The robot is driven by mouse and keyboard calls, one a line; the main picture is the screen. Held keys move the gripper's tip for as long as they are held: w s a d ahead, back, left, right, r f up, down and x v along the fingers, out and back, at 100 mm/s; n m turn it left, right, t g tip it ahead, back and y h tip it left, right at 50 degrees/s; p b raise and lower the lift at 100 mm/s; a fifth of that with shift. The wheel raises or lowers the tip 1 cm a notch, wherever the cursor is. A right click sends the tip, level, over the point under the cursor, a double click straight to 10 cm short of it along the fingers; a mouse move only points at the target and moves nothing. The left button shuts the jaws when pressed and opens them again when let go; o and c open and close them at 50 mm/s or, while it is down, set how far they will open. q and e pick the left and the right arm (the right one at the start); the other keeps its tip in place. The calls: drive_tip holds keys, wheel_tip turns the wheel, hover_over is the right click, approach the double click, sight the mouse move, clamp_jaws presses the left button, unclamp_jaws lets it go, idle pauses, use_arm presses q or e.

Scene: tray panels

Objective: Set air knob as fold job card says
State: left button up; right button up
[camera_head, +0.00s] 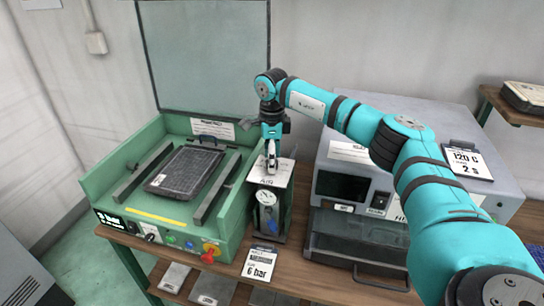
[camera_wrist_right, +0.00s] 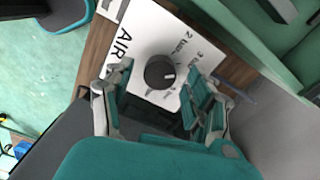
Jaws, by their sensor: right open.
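The air knob (camera_wrist_right: 160,72) is a round black knob on a white panel (camera_wrist_right: 145,25) marked AIR, with bar figures printed around it. In the head view this panel tops a small box with a round gauge (camera_head: 266,198). My right gripper (camera_head: 271,158) points down over it; in the wrist view its open fingers (camera_wrist_right: 158,88) stand on either side of the knob, contact unclear. A card (camera_head: 259,263) in front of the box reads 6 bar; its heading is too small to read. My left gripper is out of view.
A green machine (camera_head: 228,235) with a dark tray (camera_head: 184,172) stands left of the box. A bar label (camera_head: 135,225) on its front is hard to read. A grey press (camera_head: 360,240) on the right carries a card (camera_head: 465,160) reading 120 C, 2 s.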

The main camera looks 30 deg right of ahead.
drive_tip(key=shift+f, duration=0.3)
drive_tip(key=c, duration=1.1)
drive_tip(key=shift+c, duration=0.2)
